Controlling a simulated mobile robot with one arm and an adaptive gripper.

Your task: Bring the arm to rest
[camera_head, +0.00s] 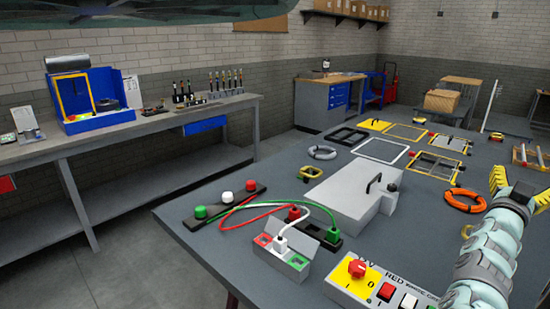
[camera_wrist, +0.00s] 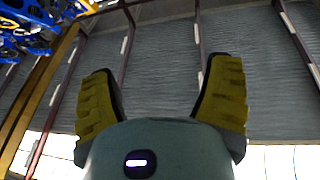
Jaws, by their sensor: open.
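My arm reaches up from the lower right of the head view. My gripper (camera_head: 520,183) is at its end, above the right part of the grey table (camera_head: 210,245). In the wrist view my gripper (camera_wrist: 161,85) shows two yellow ribbed fingers spread wide apart, with nothing between them. The wrist camera faces up towards a corrugated ceiling with beams. The lower part of my arm hides some of the table's right side.
On the table are a grey box with a handle (camera_head: 350,203), a connector box with cables (camera_head: 283,258), a switch panel (camera_head: 375,287), an orange ring (camera_head: 464,200) and several frames. A workbench (camera_head: 150,125) stands along the left wall. Clear floor lies between them.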

